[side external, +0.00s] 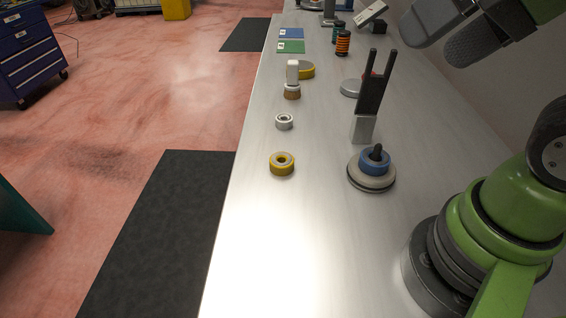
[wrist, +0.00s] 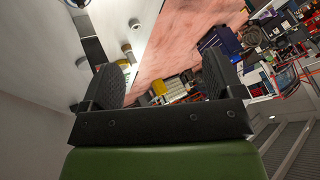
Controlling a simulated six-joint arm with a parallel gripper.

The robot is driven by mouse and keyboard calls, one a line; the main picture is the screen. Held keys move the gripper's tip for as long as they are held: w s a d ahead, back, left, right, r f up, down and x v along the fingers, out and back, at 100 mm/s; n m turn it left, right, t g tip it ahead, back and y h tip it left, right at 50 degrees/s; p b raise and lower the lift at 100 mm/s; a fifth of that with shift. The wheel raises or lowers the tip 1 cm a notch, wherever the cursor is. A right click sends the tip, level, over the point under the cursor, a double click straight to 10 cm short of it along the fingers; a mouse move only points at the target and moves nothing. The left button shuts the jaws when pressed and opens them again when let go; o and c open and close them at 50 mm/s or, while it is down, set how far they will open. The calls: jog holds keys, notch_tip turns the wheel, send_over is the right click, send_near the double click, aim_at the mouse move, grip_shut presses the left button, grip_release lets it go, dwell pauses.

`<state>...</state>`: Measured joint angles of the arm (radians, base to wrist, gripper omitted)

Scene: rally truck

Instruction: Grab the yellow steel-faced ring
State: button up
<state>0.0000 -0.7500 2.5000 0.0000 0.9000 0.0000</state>
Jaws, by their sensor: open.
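A yellow ring with a grey steel-looking face (side external: 282,170) lies flat on the grey bench, near its left edge, in the side view. Nothing touches it. A second yellow round piece (side external: 308,70) stands farther back, partly hidden by a white block. My gripper (side external: 432,42) is high at the upper right of the side view, well above the bench and away from the ring. Its two dark fingers are apart with nothing between them; they also show in the wrist view (wrist: 163,78). I cannot tell for sure which small round piece in the wrist view is this ring.
A small white ring (side external: 284,121) and a brown ring (side external: 292,92) lie behind it. A blue ring (side external: 375,163) sits on a peg over a round base at right. A dark two-pronged fork (side external: 372,85) stands upright on a grey block. The bench front is clear.

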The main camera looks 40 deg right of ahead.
jog(key=n+g+h, duration=0.2)
jog(key=n+g, duration=0.4)
jog(key=g, duration=0.1)
send_over(283, 160)
jog(key=f, duration=2.5)
jog(key=shift+s+a+f, duration=0.1)
jog(key=shift+s+a, duration=0.2)
jog(key=shift+a, duration=0.05)
notch_tip(283, 160, down, 6)
jog(key=shift+s+r, duration=0.1)
